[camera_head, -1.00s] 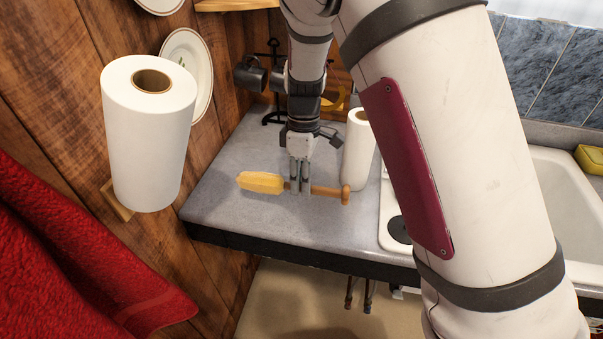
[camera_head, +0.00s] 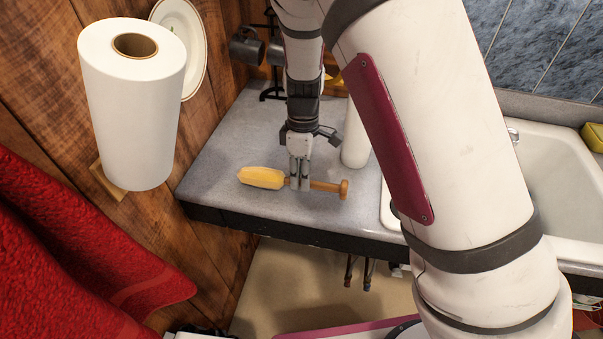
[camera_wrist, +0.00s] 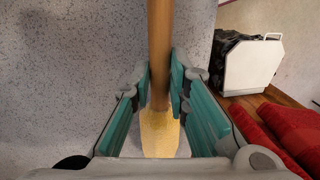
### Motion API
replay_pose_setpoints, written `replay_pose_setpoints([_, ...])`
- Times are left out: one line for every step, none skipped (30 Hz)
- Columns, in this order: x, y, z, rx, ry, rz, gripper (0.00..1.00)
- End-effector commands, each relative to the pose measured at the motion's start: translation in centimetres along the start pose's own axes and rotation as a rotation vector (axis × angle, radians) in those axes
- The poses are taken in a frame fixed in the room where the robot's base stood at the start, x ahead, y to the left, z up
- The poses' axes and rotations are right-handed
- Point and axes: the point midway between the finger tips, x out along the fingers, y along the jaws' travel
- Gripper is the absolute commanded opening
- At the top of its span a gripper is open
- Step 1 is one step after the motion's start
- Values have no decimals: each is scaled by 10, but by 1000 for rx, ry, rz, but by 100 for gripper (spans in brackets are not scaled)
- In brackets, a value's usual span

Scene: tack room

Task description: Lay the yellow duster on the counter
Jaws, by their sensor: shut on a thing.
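The yellow duster (camera_head: 262,178) has a yellow head and a brown wooden handle with a knob at its right end. My gripper (camera_head: 300,186) is shut on the handle near the head. The duster lies roughly level over the grey counter (camera_head: 225,150), close to its front edge; I cannot tell whether it touches the surface. In the wrist view the handle runs between the teal finger pads (camera_wrist: 169,90), and the yellow head (camera_wrist: 160,133) shows beyond them, partly hidden by my gripper.
A paper towel roll (camera_head: 130,110) hangs at the wooden wall on the left, above a red cloth (camera_head: 70,260). A white roll (camera_head: 355,138) stands right behind my gripper. Mugs (camera_head: 247,47) hang on a rack at the back. The sink (camera_head: 560,180) is at right. The counter's left part is clear.

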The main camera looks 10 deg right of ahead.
Motion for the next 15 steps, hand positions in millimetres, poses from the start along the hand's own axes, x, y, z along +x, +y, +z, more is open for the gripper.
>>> replay_pose_setpoints([0,0,0,0,0,0,0])
replay_pose_setpoints([0,0,0,0,0,0,0])
replay_pose_setpoints([0,0,0,0,0,0,0])
replay_pose_setpoints([0,0,0,0,0,0,0])
replay_pose_setpoints([0,0,0,0,0,0,20])
replay_pose_setpoints([0,0,0,0,0,0,30])
replay_pose_setpoints([0,0,0,0,0,0,36])
replay_pose_setpoints([0,0,0,0,0,0,39])
replay_pose_setpoints([0,0,0,0,0,0,39])
replay_pose_setpoints([0,0,0,0,0,0,39])
replay_pose_setpoints([0,0,0,0,0,0,39])
replay_pose_setpoints([0,0,0,0,0,0,39])
replay_pose_setpoints([0,0,0,0,0,0,39])
replay_pose_setpoints([0,0,0,0,0,0,39])
replay_pose_setpoints([0,0,0,0,0,0,39])
